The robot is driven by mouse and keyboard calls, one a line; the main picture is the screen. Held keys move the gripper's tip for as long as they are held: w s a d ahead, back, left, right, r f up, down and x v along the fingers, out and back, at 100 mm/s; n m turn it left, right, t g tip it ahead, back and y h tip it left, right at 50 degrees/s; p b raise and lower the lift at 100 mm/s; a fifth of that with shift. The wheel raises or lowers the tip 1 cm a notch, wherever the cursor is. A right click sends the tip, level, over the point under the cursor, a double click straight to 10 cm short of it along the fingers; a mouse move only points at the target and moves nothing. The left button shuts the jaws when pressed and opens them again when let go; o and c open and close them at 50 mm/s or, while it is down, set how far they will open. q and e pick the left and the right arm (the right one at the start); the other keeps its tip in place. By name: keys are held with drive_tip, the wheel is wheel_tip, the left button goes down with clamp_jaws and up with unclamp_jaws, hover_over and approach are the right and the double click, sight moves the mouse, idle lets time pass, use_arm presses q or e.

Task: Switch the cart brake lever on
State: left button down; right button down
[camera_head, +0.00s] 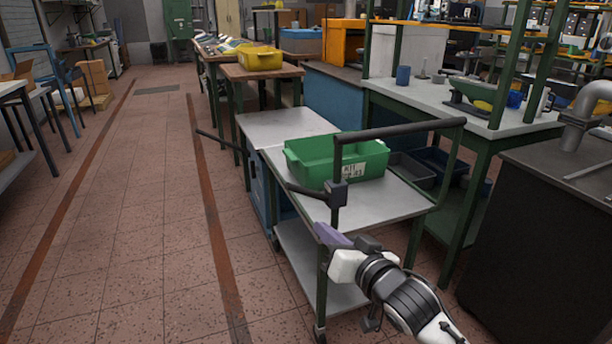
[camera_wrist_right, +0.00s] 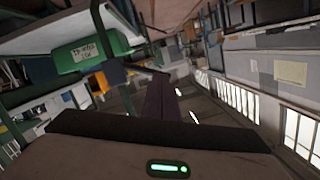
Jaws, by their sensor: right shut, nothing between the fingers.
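The cart (camera_head: 395,200) is a grey-topped trolley with green legs and a black tubular handle (camera_head: 405,130) at its near end. A black lever (camera_head: 306,191) sticks out to the left from a dark bracket (camera_head: 337,194) on the handle's left post. I take it for the brake lever. My right gripper (camera_head: 328,236) has purple fingers, shut and empty, just below the bracket and lever in the head view. A small gap shows between them. The shut fingers also show in the right wrist view (camera_wrist_right: 162,98); I cannot clearly make out the lever there. My left gripper is not in view.
A green crate (camera_head: 310,162) stands on the cart's top; it also shows in the right wrist view (camera_wrist_right: 85,57). A dark cabinet (camera_head: 540,240) stands to the right, and a green-legged workbench (camera_head: 430,95) behind. The tiled floor (camera_head: 150,220) left of the cart is clear.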

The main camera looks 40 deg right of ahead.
drive_tip(key=w+d+r+m+t+h, duration=0.1)
drive_tip(key=d+r+m, duration=0.1)
drive_tip(key=r, duration=0.5)
drive_tip(key=shift+d+r, duration=0.15)
drive_tip(key=shift+d, duration=0.6)
drive_tip(key=shift+w, duration=0.2)
hover_over(308, 193)
drive_tip(key=s, duration=0.4)
drive_tip(key=f, duration=0.1)
drive_tip(key=w+a+f+b, duration=0.1)
drive_tip(key=w+a+f, duration=0.1)
drive_tip(key=f, duration=0.1)
drive_tip(key=shift+a, duration=0.1)
